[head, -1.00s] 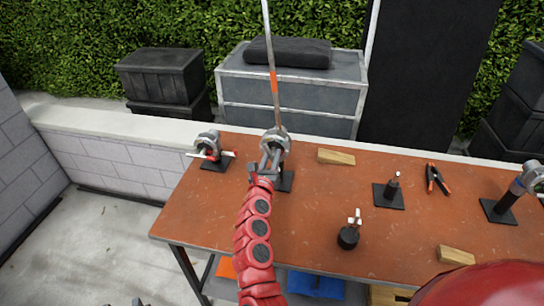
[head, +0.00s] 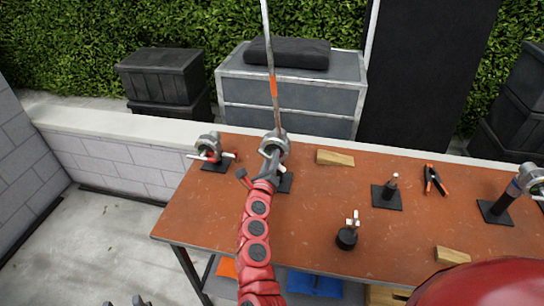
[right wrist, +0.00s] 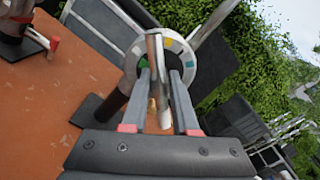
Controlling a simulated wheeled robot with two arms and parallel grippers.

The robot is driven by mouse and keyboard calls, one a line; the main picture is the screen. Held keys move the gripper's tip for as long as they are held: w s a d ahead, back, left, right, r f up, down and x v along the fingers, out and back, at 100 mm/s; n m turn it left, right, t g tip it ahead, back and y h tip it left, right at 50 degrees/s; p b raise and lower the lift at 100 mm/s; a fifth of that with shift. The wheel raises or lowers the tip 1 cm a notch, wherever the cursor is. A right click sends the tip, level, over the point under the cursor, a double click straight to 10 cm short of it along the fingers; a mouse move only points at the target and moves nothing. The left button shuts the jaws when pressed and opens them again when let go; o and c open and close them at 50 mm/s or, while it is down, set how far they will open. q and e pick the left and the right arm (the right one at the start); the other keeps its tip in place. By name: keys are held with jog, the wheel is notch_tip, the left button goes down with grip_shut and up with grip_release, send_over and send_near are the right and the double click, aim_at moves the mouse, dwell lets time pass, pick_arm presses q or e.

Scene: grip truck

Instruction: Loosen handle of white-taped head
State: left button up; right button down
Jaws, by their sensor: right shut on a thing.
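The middle grip head (head: 276,143) stands on a black base at the table's back left, with a long metal rod with an orange band rising from it. In the right wrist view its round disc (right wrist: 181,52) carries coloured patches, and a metal bar handle (right wrist: 156,88) crosses in front. My right gripper (head: 272,156) is at this head, its two fingers (right wrist: 160,76) closed around the handle. Its wrist hides part of the head. Only the tips of my left gripper (head: 125,302) show at the bottom edge, far from the table.
Another head (head: 209,142) with a red and white handle stands close on the left. A blue-banded head (head: 516,188) is far right.

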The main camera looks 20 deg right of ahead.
jog(key=shift+n+p, duration=0.7)
jog(key=shift+n, duration=1.2)
jog(key=c, duration=0.7)
grip_release()
jog(key=b+v, duration=0.5)
jog(key=v, duration=1.2)
jog(key=shift+s+a+f, duration=0.1)
jog(key=shift+s+a, duration=0.05)
jog(key=shift+a, duration=0.05)
